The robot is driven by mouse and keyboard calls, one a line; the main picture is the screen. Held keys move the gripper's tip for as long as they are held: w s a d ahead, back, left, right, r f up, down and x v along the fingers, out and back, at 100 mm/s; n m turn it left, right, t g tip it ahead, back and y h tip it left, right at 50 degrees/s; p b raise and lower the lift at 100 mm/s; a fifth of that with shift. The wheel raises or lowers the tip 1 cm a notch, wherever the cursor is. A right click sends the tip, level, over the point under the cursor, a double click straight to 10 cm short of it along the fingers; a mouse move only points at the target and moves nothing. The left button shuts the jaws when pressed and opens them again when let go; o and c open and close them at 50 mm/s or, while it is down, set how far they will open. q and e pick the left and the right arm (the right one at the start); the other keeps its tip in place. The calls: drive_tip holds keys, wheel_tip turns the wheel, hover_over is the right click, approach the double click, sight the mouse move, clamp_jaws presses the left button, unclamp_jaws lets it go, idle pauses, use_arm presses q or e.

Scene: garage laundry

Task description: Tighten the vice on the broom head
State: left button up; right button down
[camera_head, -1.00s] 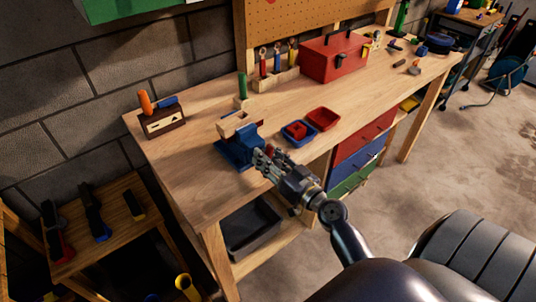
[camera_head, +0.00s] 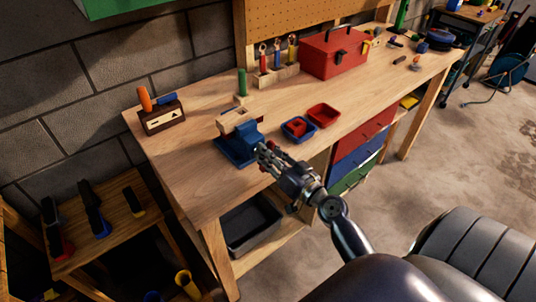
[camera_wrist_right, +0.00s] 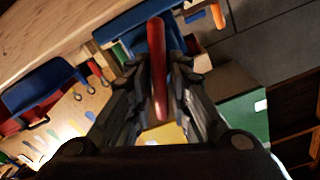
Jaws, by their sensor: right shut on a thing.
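The blue vice (camera_head: 236,150) stands on the front left part of the workbench. A pale wooden block, which looks like the broom head (camera_head: 231,121), sits at the top of the vice; how firmly the jaws touch it I cannot tell. My right gripper (camera_head: 264,157) is at the front of the vice. In the right wrist view, my right gripper (camera_wrist_right: 157,95) is shut on a red handle (camera_wrist_right: 158,60), which lies lengthwise between its fingers, with the blue vice (camera_wrist_right: 135,32) behind. My left gripper is not in view.
A blue tray (camera_head: 292,136) and a red tray (camera_head: 335,112) lie right of the vice. Behind are a green-handled tool (camera_head: 242,82), a tool rack (camera_head: 271,80) and a red toolbox (camera_head: 318,65). The bench's front left surface (camera_head: 190,190) is clear.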

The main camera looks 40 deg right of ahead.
drive_tip(key=m, duration=0.6)
drive_tip(key=shift+d+f+b, duration=0.2)
drive_tip(key=shift+f+b, duration=0.05)
drive_tip(key=shift+b, duration=0.1)
drive_tip(key=m, duration=0.3)
drive_tip(key=shift+w+f+m, duration=0.1)
drive_tip(key=shift+f+m, duration=0.1)
drive_tip(key=shift+m, duration=0.1)
drive_tip(key=shift+d+f+m, duration=0.1)
drive_tip(key=shift+f+m, duration=0.1)
drive_tip(key=shift+m, duration=1.5)
drive_tip(key=shift+f, duration=0.15)
drive_tip(key=c, duration=1.6)
unclamp_jaws()
drive_tip(key=shift+c, duration=0.2)
drive_tip(key=shift+s+d+r, duration=0.1)
drive_tip(key=shift+s+r, duration=0.15)
drive_tip(key=s, duration=1.2)
drive_tip(key=shift+d, duration=0.45)
